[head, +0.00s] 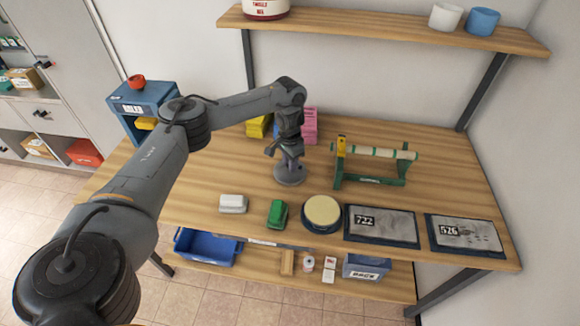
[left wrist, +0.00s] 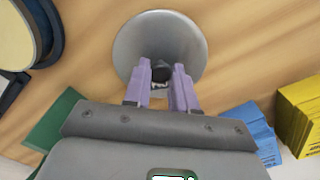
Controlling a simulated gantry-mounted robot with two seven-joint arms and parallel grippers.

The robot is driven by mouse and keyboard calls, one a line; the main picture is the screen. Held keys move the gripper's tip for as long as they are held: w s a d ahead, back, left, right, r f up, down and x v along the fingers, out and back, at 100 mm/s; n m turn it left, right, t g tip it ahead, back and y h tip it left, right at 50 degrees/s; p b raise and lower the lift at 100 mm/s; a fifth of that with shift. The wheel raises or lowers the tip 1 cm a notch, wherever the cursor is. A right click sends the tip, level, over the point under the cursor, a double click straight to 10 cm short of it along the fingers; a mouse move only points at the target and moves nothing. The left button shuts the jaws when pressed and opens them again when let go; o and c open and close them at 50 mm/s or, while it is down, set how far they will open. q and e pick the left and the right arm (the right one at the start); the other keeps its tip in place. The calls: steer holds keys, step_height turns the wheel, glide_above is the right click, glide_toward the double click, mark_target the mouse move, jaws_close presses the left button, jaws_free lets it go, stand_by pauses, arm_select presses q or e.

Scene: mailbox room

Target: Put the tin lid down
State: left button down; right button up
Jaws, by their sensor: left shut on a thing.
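The tin lid (head: 290,176) is a round grey disc at the middle of the wooden table (head: 230,165). In the left wrist view the lid (left wrist: 190,45) shows as a grey disc with a small dark knob (left wrist: 161,74). My left gripper (head: 290,155) points down over the lid. Its purple fingers (left wrist: 162,88) are shut on the knob. The lid lies flat, at or very near the tabletop; I cannot tell if it touches. My right gripper is in neither view.
In front of the lid are a white block (head: 233,203), a green block (head: 277,213), a round cream-topped pad (head: 323,211) and two numbered plates (head: 382,227). A green stand with a roller (head: 370,165) is to the right. Yellow (head: 258,126) and pink stacks (head: 310,127) stand behind.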

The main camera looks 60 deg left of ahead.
arm_select(q)
steer(key=shift+f, duration=0.4)
steer(key=c, duration=0.9)
jaws_free()
steer(key=shift+f, duration=0.15)
steer(key=shift+r, duration=0.4)
step_height(320, 180, up, 12)
steer(key=p, duration=0.7)
steer(key=shift+f, duration=0.2)
